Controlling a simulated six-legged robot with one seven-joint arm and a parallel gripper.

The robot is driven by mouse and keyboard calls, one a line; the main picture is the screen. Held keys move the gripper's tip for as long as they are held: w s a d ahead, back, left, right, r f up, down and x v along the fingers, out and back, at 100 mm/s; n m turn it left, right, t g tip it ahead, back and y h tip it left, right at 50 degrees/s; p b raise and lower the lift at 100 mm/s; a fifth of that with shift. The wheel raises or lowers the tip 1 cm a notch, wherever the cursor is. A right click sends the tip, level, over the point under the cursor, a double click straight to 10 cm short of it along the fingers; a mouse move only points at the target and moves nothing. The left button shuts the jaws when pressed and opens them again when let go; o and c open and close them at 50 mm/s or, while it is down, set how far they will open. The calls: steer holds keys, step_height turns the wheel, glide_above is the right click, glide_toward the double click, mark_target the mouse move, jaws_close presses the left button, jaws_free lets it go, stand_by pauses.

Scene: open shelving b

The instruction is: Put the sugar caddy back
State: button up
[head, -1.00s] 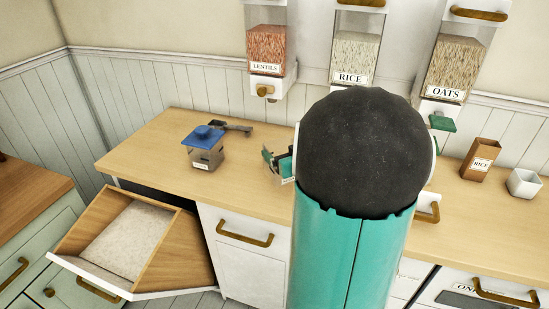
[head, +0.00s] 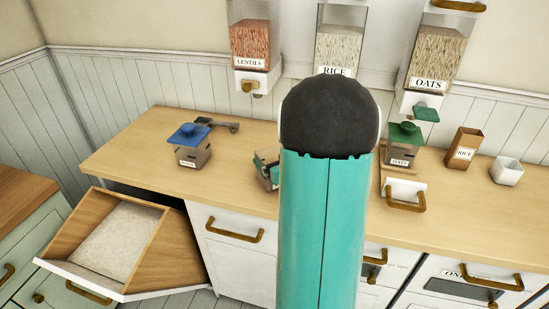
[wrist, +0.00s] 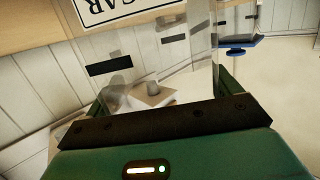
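In the wrist view, a clear caddy with dark slots stands close in front of my gripper (wrist: 163,92). Its white label (wrist: 125,10), upside down and cut by the top edge, ends in "GAR", fitting the sugar caddy. My green fingers lie on either side of the clear body, spread wide; whether they press on it is unclear. In the head view, my gripper (head: 265,168) is low at the counter, left of my arm, which hides most of it and the caddy.
A blue-lidded caddy (head: 191,148) and a dark scoop (head: 222,124) stand left on the counter (head: 130,150). A green-lidded OATS caddy (head: 402,146), a brown RICE box (head: 463,155) and a white cup (head: 507,171) stand right. An open bin (head: 115,242) juts out at front left.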

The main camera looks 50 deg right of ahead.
steer(key=shift+o, duration=0.7)
steer(key=shift+r, duration=0.15)
steer(key=v, duration=1.2)
steer(key=w+a+r+g, duration=0.4)
steer(key=w+a+r, duration=0.25)
steer(key=a, duration=0.45)
steer(key=s+a+n+g+y, duration=0.1)
steer(key=s+a, duration=0.2)
steer(key=a, duration=0.4)
steer(key=s+a+r+n+g+y, duration=0.1)
steer(key=s+a, duration=0.3)
steer(key=a, duration=0.4)
steer(key=s+a+r+n+g+y, duration=0.1)
steer(key=s+a+g+y, duration=0.1)
steer(key=a, duration=0.6)
steer(key=shift+s+n+g+y, duration=0.35)
steer(key=shift+s+g, duration=0.25)
steer(key=shift+s, duration=0.25)
steer(key=shift+r, duration=0.1)
